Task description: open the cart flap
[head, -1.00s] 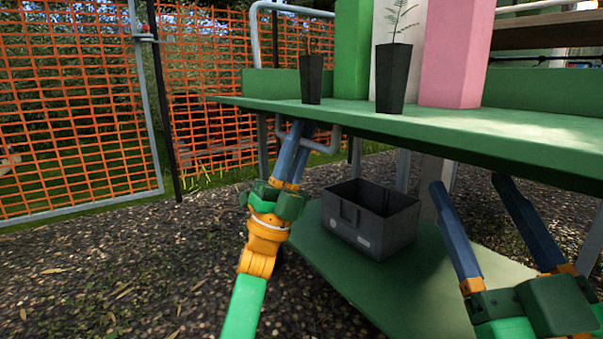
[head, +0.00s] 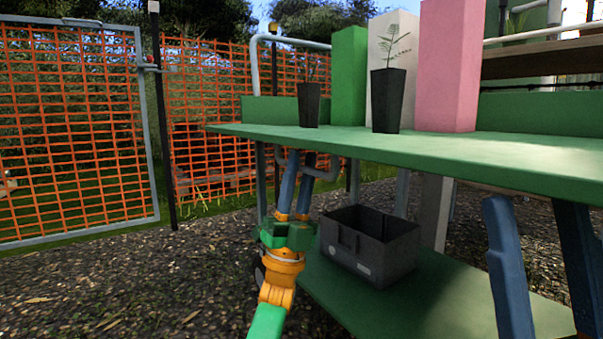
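The green cart (head: 380,148) stands on the right, with a flat top board and a lower shelf. I cannot tell which panel is the flap. A bent grey tube handle (head: 322,176) shows under the top board near its left end. My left gripper (head: 301,156) points up beneath that board, its two blue fingers apart with a narrow gap. The fingers are beside the tube; whether they touch it is unclear. My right gripper (head: 531,204) is at the lower right, fingers wide apart and empty, below the board's front edge.
A black crate (head: 345,247) sits on the green lower shelf (head: 440,290). Two dark plant pots (head: 388,100) and tall green, white and pink (head: 447,70) blocks stand on the top. An orange mesh fence (head: 75,140) is at the left, with open gravel (head: 130,280) before it.

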